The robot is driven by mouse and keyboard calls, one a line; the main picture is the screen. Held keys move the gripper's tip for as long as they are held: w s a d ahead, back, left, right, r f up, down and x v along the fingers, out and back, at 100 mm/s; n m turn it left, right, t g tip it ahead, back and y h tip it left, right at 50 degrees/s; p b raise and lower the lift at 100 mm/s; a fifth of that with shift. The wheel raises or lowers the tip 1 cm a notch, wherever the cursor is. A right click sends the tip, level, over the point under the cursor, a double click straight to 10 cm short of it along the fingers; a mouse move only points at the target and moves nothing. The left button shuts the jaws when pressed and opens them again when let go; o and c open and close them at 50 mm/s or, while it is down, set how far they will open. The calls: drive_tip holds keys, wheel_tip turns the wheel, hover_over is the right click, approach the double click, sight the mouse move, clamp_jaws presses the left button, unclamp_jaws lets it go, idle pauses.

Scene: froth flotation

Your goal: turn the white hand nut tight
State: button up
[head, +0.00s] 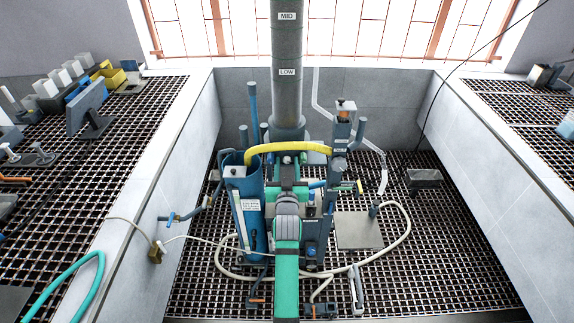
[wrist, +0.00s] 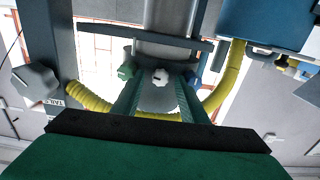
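The white hand nut (wrist: 161,76) is a small lobed white knob in the middle of the wrist view, in front of a grey metal part. My gripper (wrist: 159,77) is open, with one green-tipped finger on each side of the nut. A gap shows between the nut and each fingertip, so the fingers do not appear to touch it. In the head view my gripper (head: 288,159) is at the centre, below the grey column, and a small white spot between its fingers looks like the nut. The nut's thread and seating cannot be seen.
A yellow hose (head: 290,148) arches just behind my gripper; it also shows in the wrist view (wrist: 98,101). A blue cylinder (head: 249,215) stands left, and a slim grey-blue column (head: 333,185) right. A grey knob (wrist: 38,80) is at the wrist view's left. Cream hose (head: 408,228) loops across the grating.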

clamp_jaws()
drive_tip(key=shift+m, duration=0.4)
drive_tip(key=m, duration=0.3)
drive_tip(key=shift+m, duration=0.3)
drive_tip(key=m, duration=0.3)
drive_tip(key=shift+m, duration=0.3)
drive_tip(key=m, duration=0.4)
drive_tip(key=shift+m, duration=1.5)
